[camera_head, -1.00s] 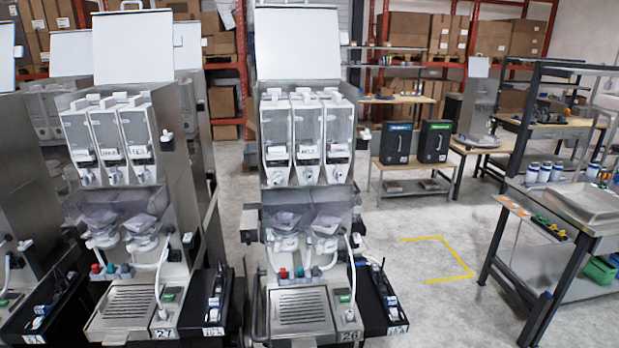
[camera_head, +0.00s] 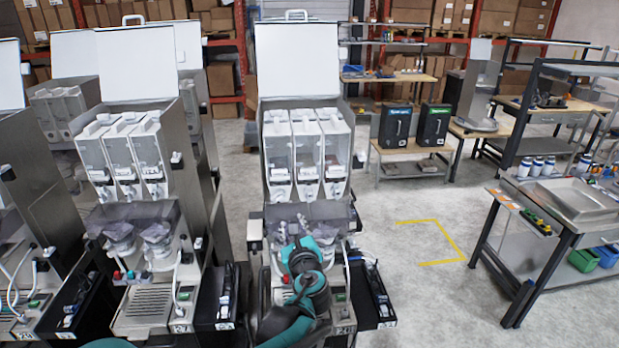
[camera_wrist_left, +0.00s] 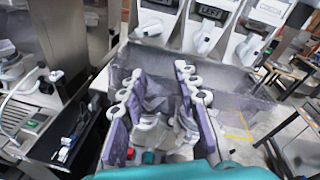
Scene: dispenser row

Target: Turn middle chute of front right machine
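The front right machine (camera_head: 349,205) stands at the centre of the head view, with three clear-fronted hoppers in a row. Its middle chute (camera_head: 308,190) is a small white spout under the middle hopper. In the wrist view the middle chute (camera_wrist_left: 205,38) hangs at the top, between two similar white chutes. My left gripper (camera_head: 297,228) is in front of the machine, below the chutes. In the wrist view my left gripper (camera_wrist_left: 158,74) has its two purple-and-white fingers apart, with nothing held between them. It is apart from the chute. My right gripper is not in view.
A smoky clear guard (camera_wrist_left: 240,85) lies beyond the fingers, under the chutes. A similar machine (camera_head: 130,150) stands to the left. A black tray (camera_head: 372,300) sits at the machine's right side. The floor to the right is open, up to a workbench (camera_head: 500,192).

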